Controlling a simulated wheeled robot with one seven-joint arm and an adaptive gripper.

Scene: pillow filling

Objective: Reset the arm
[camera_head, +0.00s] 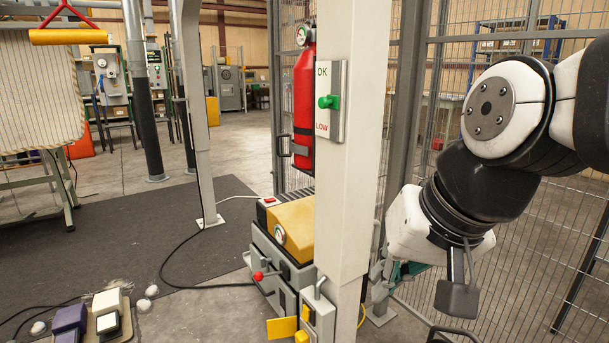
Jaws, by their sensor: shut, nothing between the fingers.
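My arm comes in from the right edge, with white and black links bent downward. My gripper (458,298) hangs at its end to the right of the white post, with its fingers pointing down. It is shut and holds nothing. It is in front of the mesh fence and looks clear of the post, though depth is hard to judge.
The white post (352,200) carries a switch plate (331,102) marked OK and LOW with a green knob. A red extinguisher (304,100) hangs behind it. A grey machine with a yellow top (292,222) stands at its foot. A mesh fence (540,235) lines the right.

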